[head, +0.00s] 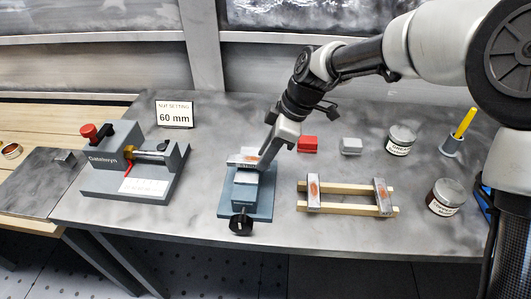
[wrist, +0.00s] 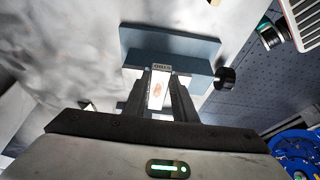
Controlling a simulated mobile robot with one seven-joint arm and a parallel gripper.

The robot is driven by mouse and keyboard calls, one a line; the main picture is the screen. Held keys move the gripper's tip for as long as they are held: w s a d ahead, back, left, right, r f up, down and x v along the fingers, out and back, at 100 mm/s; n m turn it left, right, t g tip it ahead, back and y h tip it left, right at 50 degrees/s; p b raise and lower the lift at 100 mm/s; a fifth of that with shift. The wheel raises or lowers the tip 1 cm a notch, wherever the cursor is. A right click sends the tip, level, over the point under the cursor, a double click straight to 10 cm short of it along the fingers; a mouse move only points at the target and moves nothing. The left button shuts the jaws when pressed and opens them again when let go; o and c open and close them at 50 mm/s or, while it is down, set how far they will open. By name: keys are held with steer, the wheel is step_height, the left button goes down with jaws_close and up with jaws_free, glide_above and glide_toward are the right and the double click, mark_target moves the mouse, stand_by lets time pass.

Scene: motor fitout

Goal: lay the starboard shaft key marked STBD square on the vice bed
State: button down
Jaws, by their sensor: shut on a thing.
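The vice (head: 246,200) is blue-grey with a black knob and stands at the middle front of the bench in the head view. In the wrist view the vice (wrist: 150,43) lies just beyond my fingertips. My gripper (head: 262,158) is over the vice, its fingers pointing down. It is shut on a pale metal key with a rusty-red patch (wrist: 158,91), seen between the fingers in the wrist view. The key's end carries a small marking, too small to read surely. The key is at the vice bed; whether it touches the bed is hidden.
Two similar metal keys (head: 313,197) (head: 382,198) lie across wooden rails (head: 345,209) to the right. Behind are a red block (head: 307,144), a grey block (head: 351,146) and jars (head: 401,139). A grey fixture (head: 130,165) and a "60 mm" sign (head: 175,115) stand left.

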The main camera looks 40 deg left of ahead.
steer(key=shift+f+b, duration=0.4)
steer(key=shift+f, duration=0.15)
stand_by(0.4)
steer(key=c, duration=1.4)
jaws_free()
steer(key=shift+o, duration=0.2)
steer(key=p+v, duration=0.1)
steer(key=v, duration=1.6)
steer(key=shift+r, duration=0.25)
